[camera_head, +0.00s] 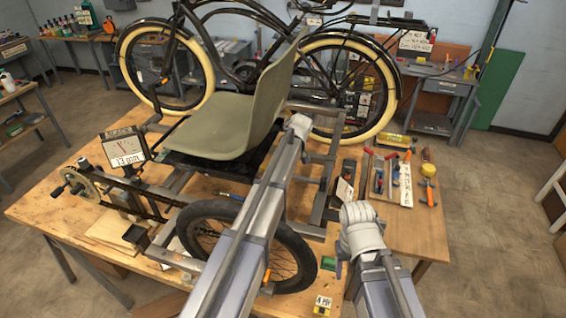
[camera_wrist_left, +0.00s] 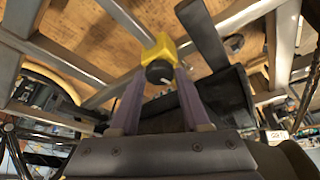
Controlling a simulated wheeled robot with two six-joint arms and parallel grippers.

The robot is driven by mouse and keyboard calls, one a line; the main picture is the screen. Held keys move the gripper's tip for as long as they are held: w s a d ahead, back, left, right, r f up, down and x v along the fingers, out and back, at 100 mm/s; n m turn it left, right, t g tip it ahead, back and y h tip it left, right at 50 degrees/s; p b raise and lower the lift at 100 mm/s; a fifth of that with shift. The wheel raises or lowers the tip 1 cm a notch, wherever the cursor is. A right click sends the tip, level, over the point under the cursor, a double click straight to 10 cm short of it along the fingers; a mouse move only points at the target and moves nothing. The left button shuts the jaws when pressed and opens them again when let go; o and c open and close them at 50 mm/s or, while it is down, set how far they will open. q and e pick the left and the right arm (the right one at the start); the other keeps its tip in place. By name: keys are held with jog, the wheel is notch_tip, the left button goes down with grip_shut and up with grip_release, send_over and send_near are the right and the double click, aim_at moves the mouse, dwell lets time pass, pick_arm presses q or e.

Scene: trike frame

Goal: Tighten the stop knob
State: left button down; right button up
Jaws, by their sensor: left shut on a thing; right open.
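The stop knob (camera_wrist_left: 159,71) is a small round black knob with a white line on its face. It sits on a yellow block (camera_wrist_left: 163,48) on the grey metal frame in the left wrist view. My left gripper (camera_wrist_left: 160,74) is shut on the knob, with one purple finger on each side of it. In the head view the left arm reaches up past the olive seat (camera_head: 222,120), and its fingers and the knob cannot be made out there. My right gripper (camera_head: 357,212) is open over the bench's right part, with its fingers barely visible.
The trike frame stands on a wooden bench (camera_head: 35,207), with a black-tyred wheel (camera_head: 290,245) in front. Hand tools (camera_head: 405,180) lie at right. A bicycle (camera_head: 165,60) is behind. The bench's right front corner is mostly clear.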

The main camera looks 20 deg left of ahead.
pick_arm(q)
jog(key=shift+m, duration=0.4)
jog(key=shift+c, duration=1.9)
grip_release()
jog(key=p+v, duration=0.7)
jog(key=v, duration=0.1)
jog(key=shift+s, duration=0.15)
jog(key=shift+a+f, duration=0.1)
jog(key=shift+a, duration=0.05)
